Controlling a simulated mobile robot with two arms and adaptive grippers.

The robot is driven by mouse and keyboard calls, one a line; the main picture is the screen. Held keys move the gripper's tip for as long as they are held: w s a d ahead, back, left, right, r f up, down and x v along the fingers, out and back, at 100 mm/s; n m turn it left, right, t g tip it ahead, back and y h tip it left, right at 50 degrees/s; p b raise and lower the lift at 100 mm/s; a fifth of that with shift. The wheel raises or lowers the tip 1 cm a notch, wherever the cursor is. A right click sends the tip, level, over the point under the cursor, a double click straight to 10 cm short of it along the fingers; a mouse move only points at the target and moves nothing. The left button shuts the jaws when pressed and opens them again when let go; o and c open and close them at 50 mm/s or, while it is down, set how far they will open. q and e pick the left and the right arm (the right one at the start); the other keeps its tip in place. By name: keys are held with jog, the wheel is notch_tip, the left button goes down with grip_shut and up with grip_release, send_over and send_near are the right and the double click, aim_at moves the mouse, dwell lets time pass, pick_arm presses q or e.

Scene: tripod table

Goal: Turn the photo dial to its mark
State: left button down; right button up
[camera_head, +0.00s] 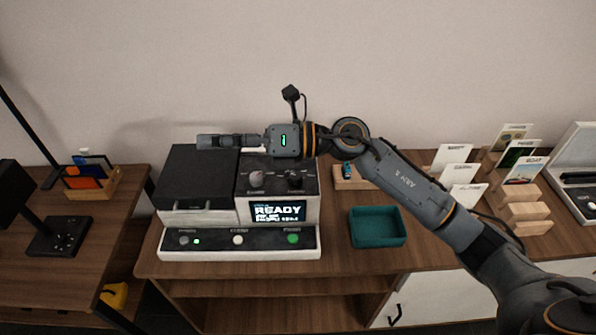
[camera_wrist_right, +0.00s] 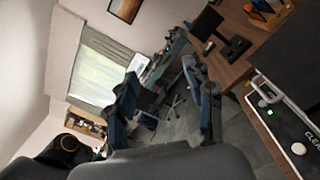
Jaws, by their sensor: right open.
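The photo machine (camera_head: 308,208) is a white and black unit on the wooden table, with a lit screen (camera_head: 277,212) reading READY. A light grey round knob (camera_head: 256,179) and a dark knob (camera_head: 295,180) sit on its upper right panel. Their labels and any mark are too small to read, so I cannot tell which is the photo dial. My right gripper (camera_head: 202,141) is open and empty, pointing left above the back of the machine, apart from both knobs. In the right wrist view its fingers (camera_wrist_right: 168,95) are spread with nothing between them. My left gripper is not in view.
The machine's front strip has several buttons, one green (camera_head: 293,239). A teal tray (camera_head: 377,228) stands to its right, with card stands (camera_head: 527,212) farther right. A desk lamp (camera_head: 60,237) and a wooden organizer (camera_head: 92,190) stand on the left table.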

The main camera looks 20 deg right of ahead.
jog(key=w+d+f+n+g+h, duration=0.2)
jog(key=d+f+n+h, duration=0.2)
jog(key=d+f+h, duration=0.15)
jog(key=h, duration=0.8)
send_near(296, 175)
jog(key=shift+n+g, duration=0.3)
jog(key=shift+n, duration=0.1)
jog(key=p+x, duration=0.3)
jog(key=x, duration=0.4)
jog(key=shift+w+p, duration=0.25)
jog(key=shift+p, duration=0.05)
jog(key=shift+x, duration=0.75)
grip_shut()
